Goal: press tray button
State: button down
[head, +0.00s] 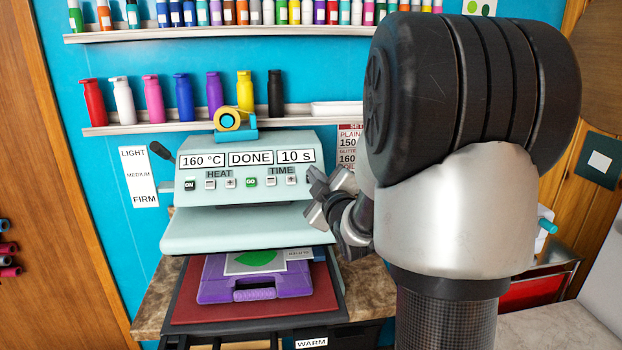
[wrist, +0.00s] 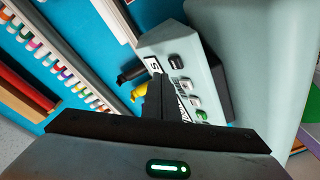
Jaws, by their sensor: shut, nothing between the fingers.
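The pale green heat press (head: 190,226) stands against the blue wall, and its displays read 160 °C, DONE and 10 s. Its panel has an ON button, HEAT and TIME buttons and a green GO button (head: 250,182). In the wrist view a dark button (wrist: 177,62) sits at the panel's end beyond pale ones; I cannot read its label. My gripper (head: 318,198) is shut and empty, in front of the panel's right end and partly covering it. Its fingers (wrist: 162,100) also show in the wrist view, overlapping the panel; contact cannot be told.
Below the upper plate, a tray with a red pad (head: 190,306) is out, bearing a purple case (head: 215,290) with a green leaf picture. Bottles line the wall shelf (head: 150,127) above. A tape dispenser (head: 230,120) sits on the press. My arm hides much of the right.

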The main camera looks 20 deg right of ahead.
jog(key=shift+s+a+r+p, duration=0.2)
jog(key=shift+s+r, duration=0.5)
jog(key=shift+r, duration=0.05)
jog(key=shift+s+a+r+p, duration=0.15)
jog(key=shift+s+r, duration=0.55)
dwell(1.6)
